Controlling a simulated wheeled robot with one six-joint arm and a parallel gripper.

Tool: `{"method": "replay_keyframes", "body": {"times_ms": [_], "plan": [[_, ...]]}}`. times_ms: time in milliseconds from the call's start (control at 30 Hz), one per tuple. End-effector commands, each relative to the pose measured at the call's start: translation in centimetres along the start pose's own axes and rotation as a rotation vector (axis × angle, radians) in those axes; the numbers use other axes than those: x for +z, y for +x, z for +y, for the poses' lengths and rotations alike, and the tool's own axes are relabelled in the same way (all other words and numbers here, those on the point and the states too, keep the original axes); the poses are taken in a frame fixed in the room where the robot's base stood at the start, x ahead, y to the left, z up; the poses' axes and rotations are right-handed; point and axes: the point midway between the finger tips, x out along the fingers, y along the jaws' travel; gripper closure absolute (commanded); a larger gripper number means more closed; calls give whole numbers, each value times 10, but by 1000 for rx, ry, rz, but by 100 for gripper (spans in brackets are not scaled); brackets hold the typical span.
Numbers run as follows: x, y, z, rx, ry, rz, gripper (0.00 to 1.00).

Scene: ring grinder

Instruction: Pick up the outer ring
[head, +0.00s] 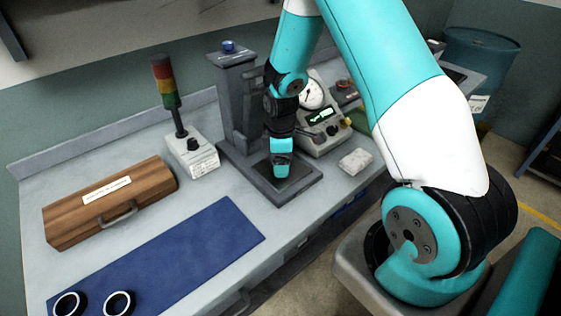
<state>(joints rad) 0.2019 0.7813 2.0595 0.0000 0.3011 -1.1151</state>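Two black rings with pale inner edges lie side by side at the near left end of the blue mat, a left ring (60,301) and a right ring (107,301). The left one is partly cut off by the bottom of the picture. I cannot tell which of them is the outer ring. My gripper (281,174) points down over the dark base plate of the grey stand, well away to the right of both rings. Its fingers are too small and dark to show whether they are open or shut, or whether anything is between them.
The blue mat (195,245) is otherwise bare. A wooden case (75,222) and a signal light (165,85) stand behind it. The grey stand (238,100) rises beside my gripper, with a dial gauge unit (322,135) and a pale block (355,161) to the right.

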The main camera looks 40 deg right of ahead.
Motion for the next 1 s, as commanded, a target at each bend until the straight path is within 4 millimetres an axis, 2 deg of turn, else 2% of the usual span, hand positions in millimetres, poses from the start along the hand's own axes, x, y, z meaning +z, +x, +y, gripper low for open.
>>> {"method": "replay_keyframes", "body": {"times_ms": [100,300,367,533,600,867,1000], "plan": [[0,7,0,0,0,0,15],[0,8,0,1,0,1,15],[0,8,0,1,0,0,27],[0,8,0,1,0,0,66],[0,8,0,1,0,0,76],[0,6,0,1,0,1,76],[0,-2,1,2,0,1,76]]}}
